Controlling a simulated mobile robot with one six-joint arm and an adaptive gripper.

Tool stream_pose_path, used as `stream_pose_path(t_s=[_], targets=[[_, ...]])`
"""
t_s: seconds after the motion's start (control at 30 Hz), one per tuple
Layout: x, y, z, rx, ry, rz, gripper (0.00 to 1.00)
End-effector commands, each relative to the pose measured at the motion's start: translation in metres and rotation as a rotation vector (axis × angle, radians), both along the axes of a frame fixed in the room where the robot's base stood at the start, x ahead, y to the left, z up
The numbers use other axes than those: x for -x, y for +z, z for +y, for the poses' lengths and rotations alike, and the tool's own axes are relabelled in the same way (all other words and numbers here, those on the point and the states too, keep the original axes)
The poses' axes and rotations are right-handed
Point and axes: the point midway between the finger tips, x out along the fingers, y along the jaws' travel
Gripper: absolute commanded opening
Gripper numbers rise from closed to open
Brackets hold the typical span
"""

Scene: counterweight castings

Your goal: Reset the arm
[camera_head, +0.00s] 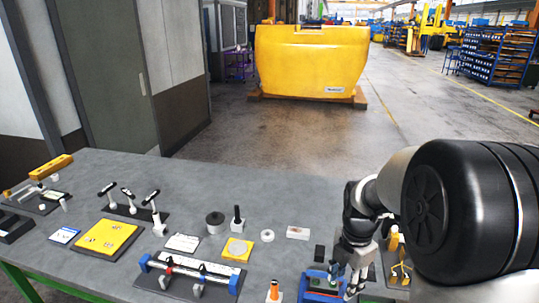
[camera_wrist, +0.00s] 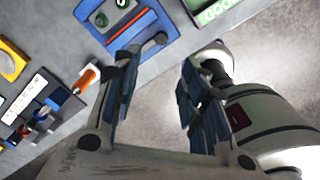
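My gripper (camera_head: 349,278) hangs low at the front right of the grey table (camera_head: 285,182) in the head view, close to a blue tray (camera_head: 318,292). My arm bends down to it from the right side. In the wrist view, the two fingers of my gripper (camera_wrist: 155,72) stand wide apart with nothing between them. Beyond them show the table edge and the floor. The blue tray (camera_wrist: 165,25) lies past the left fingertip. I cannot tell the exact height of the fingers above the table.
An orange-and-white tool (camera_head: 273,291) stands left of my gripper. A small white block (camera_head: 298,233), a white ring (camera_head: 267,236) and a yellow board (camera_head: 105,239) lie on the table. A large yellow casting (camera_head: 312,60) stands on the floor behind.

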Motion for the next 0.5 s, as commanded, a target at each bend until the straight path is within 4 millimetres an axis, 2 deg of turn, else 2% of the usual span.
stream_pose_path(t_s=[0.17,0.3,0.5], targets=[[0.032,0.05,0.024,-0.008,-0.359,-0.087,0.39],[0.071,0.083,0.045,-0.052,-0.73,-0.16,0.39],[0.134,0.107,0.07,-0.173,-1.253,-0.241,0.39]])
